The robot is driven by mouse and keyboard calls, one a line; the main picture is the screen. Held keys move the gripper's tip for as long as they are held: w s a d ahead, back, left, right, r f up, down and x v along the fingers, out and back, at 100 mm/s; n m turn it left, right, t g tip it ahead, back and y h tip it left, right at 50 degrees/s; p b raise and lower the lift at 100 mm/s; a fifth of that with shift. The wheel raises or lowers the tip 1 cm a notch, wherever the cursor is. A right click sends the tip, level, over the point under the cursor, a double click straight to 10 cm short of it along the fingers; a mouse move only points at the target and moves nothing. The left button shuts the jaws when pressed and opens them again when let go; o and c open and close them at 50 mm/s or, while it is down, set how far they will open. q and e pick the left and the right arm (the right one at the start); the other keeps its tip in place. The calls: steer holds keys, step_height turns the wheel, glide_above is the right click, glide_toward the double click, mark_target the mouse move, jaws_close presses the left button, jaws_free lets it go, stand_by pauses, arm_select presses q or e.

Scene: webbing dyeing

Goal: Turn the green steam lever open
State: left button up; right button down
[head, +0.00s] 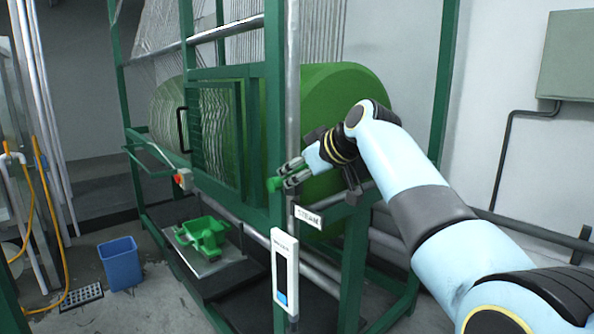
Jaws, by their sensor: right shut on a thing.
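The green steam lever (274,184) shows as a small green end beside the vertical pipe, above the white STEAM label (309,217). My right gripper (287,178) reaches in from the right and is shut on the lever. Its fingers hide most of the lever, so its exact angle is hard to tell. My left gripper is not in view.
A green machine frame (273,120) with a large green drum (345,88) stands around the lever. A white gauge panel (285,270) hangs below.

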steer(key=shift+w+a+r, duration=0.1)
steer(key=shift+r, duration=0.15)
stand_by(0.3)
steer(key=c, duration=1.2)
jaws_free()
steer(key=shift+o, duration=0.2)
steer(key=v, duration=1.2)
steer(key=shift+r, duration=0.25)
steer(key=shift+w+a, duration=0.1)
steer(key=shift+a, duration=0.05)
